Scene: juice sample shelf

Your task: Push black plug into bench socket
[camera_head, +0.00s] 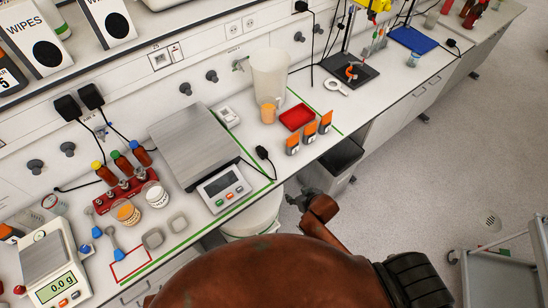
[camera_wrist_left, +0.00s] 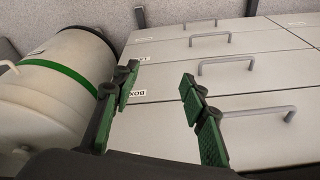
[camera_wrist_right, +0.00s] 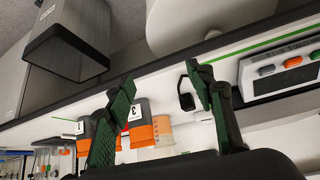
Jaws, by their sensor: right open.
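The black plug (camera_head: 262,153) lies on the white bench, to the right of the large scale's display, with its black cable trailing beside the scale. In the right wrist view the black plug (camera_wrist_right: 186,98) appears close to one finger of my right gripper (camera_wrist_right: 162,80), which is open and empty. In the head view my right gripper (camera_head: 304,198) is just off the bench's front edge, apart from the plug. A wall socket plate (camera_head: 165,57) is behind the large scale; another socket (camera_head: 234,28) is farther right. My left gripper (camera_wrist_left: 160,80) is open and empty, facing drawers.
The large scale (camera_head: 193,145) stands left of the plug. Orange-labelled cartons (camera_head: 309,133), a red tray (camera_head: 297,117) and a clear jug (camera_head: 270,75) stand to its right. A dark bin (camera_head: 343,156) and a white drum (camera_head: 255,215) are below the bench edge.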

